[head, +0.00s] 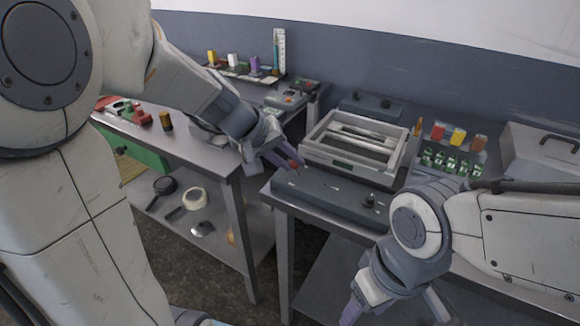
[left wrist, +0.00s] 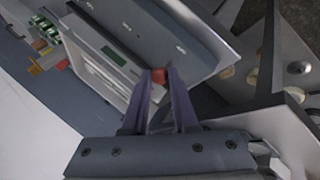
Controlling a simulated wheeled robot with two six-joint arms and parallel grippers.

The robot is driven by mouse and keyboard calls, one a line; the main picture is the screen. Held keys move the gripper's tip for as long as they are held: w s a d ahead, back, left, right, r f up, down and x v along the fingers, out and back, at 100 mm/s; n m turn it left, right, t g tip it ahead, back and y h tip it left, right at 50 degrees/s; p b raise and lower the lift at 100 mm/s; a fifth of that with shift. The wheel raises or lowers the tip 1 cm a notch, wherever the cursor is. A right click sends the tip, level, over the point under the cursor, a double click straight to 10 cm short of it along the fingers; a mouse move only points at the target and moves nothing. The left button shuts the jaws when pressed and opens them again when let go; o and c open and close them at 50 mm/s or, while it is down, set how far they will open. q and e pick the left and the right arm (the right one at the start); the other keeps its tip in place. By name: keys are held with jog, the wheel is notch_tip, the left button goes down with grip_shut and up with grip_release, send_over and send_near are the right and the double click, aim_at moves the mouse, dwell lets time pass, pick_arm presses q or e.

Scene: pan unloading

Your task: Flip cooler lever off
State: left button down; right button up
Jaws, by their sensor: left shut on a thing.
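The cooler (head: 330,190) is a dark grey box with a pale rack on top, on the right-hand table. Its small red lever tip (head: 294,163) is at the left of its front. The red tip also shows in the left wrist view (left wrist: 158,75). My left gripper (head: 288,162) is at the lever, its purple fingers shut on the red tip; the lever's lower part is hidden. My right gripper (head: 362,308) is low at the front, apart from the cooler; only part of its purple fingers shows.
The pale rack (head: 313,153) stands on the cooler. A dark knob (head: 369,200) is at the cooler's front right. Green-topped vials (head: 450,162) and coloured blocks (head: 457,138) are to the right, near a grey case (head: 535,150). The left table (head: 190,150) is beside a gap.

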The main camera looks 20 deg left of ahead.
dwell(0.4)
pick_arm(q)
jog(key=c, duration=1)
grip_release()
jog(key=p+v, duration=0.1)
jog(key=v, duration=0.9)
jog(key=shift+a+r, duration=0.15)
jog(key=shift+a, duration=0.05)
jog(key=shift+s, duration=0.1)
jog(key=s+d+f+m+g+y+p, duration=0.2)
jog(key=s+d+m+p, duration=0.2)
jog(key=s, duration=0.6)
jog(key=s+d+f+m+g+y+p, duration=0.1)
jog(key=s+d+f+m+g+p, duration=0.2)
jog(key=s+d+m, duration=0.4)
jog(key=s+d+p, duration=0.1)
jog(key=s+d, duration=0.1)
jog(key=shift+s+m+g+y, duration=0.3)
jog(key=shift+s+m+y, duration=0.05)
jog(key=shift+m+y, duration=0.05)
